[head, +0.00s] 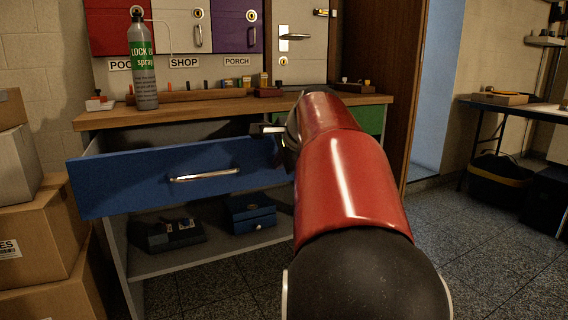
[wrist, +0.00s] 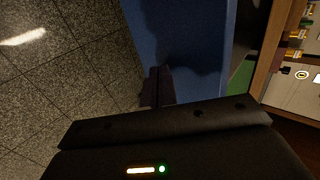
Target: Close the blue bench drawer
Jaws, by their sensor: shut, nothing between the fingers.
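The blue bench drawer (head: 130,185) is open, its front standing out from the workbench (head: 230,108) on the left side. It has a silver bar handle (head: 204,175). My gripper (head: 264,129) is at the upper right end of the drawer front, to the right of the handle; my red arm partly hides it. In the wrist view the shut fingers (wrist: 157,85) are against or just in front of the blue drawer front (wrist: 185,25), with a dark shadow beside them. I cannot tell whether they touch it. Nothing is held.
A lock spray can (head: 143,75) stands on the bench top. A green drawer (head: 369,120) is right of my arm. A blue box (head: 250,214) and a dark case (head: 175,236) sit on the shelf below. Cardboard boxes (head: 45,235) stand at left.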

